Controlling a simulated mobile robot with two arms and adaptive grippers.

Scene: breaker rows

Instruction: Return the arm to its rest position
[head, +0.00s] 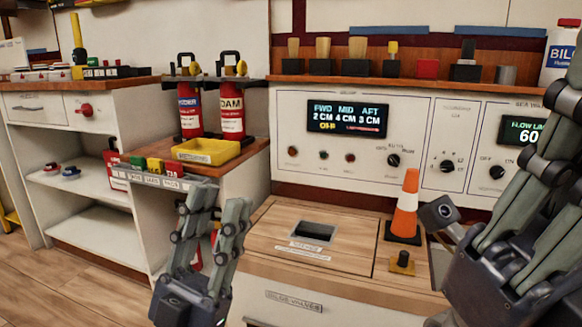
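My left gripper (217,198) is in the lower middle of the head view, pointing up. Its two grey-green fingers stand apart with a gap between them and nothing held. It is in front of the white cabinet, left of the wooden hatch top. My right gripper (510,215) is large and close at the right edge, partly cut off by the frame. Its fingertips do not show clearly, so I cannot tell whether it is open. I see no object in it.
An orange-and-white cone (406,207) stands on the wooden hatch top (270,230), close to my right gripper. A yellow tray (206,151) and two red bottles (231,112) stand on the side counter. A display panel (347,118) is behind. Floor (60,285) is clear at lower left.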

